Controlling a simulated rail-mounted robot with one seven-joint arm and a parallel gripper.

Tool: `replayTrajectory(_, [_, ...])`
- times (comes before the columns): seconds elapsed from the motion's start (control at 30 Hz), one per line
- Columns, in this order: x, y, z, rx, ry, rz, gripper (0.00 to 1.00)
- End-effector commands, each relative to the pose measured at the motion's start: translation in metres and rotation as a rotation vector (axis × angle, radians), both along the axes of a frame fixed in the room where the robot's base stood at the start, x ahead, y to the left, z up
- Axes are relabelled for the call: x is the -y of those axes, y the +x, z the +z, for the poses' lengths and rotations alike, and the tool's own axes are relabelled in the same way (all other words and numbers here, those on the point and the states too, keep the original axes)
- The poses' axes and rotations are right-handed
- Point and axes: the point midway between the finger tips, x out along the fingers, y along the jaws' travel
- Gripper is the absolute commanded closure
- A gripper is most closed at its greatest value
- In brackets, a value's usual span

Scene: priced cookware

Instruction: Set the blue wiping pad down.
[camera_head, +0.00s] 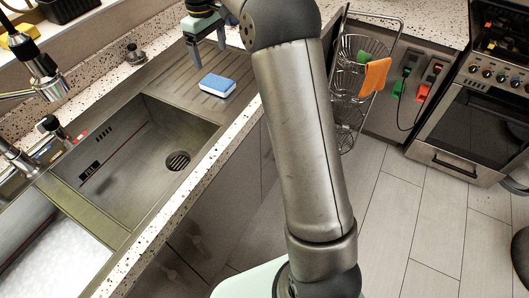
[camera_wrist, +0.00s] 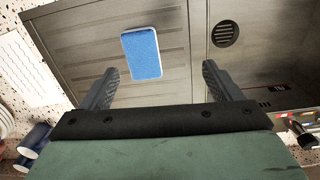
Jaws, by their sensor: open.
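The blue wiping pad (camera_head: 217,85) has a white underside and lies flat on the ribbed metal drainboard (camera_head: 190,70) beside the sink basin. In the wrist view the blue pad (camera_wrist: 142,53) lies beyond my fingertips, on the ribbed surface. My gripper (camera_head: 207,42) is above and behind the pad in the head view, apart from it. In the wrist view my gripper (camera_wrist: 160,72) has its two dark fingers spread wide, with nothing held between them.
The sink basin (camera_head: 150,150) with its drain (camera_head: 178,161) lies to the left of the pad. A faucet (camera_head: 35,68) stands at the far left. A wire basket rack (camera_head: 352,80) with orange cloth (camera_head: 375,76) and an oven (camera_head: 480,120) stand at right.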

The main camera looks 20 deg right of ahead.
Motion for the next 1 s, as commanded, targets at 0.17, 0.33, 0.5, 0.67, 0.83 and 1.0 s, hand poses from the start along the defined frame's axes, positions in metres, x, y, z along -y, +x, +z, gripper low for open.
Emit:
replayTrajectory(0.17, [-0.004,-0.105,0.011,0.019,-0.027,-0.141,0.16])
replayTrajectory(0.33, [0.004,-0.222,-0.011,0.035,-0.015,-0.323,0.16])
replayTrajectory(0.5, [0.011,-0.322,-0.05,0.041,0.022,-0.487,0.16])
replayTrajectory(0.67, [0.013,-0.372,-0.076,0.04,0.046,-0.571,0.16])
replayTrajectory(0.83, [0.013,-0.384,-0.083,0.038,0.053,-0.593,0.16])
replayTrajectory(1.0, [0.013,-0.383,-0.083,0.038,0.052,-0.591,0.16])
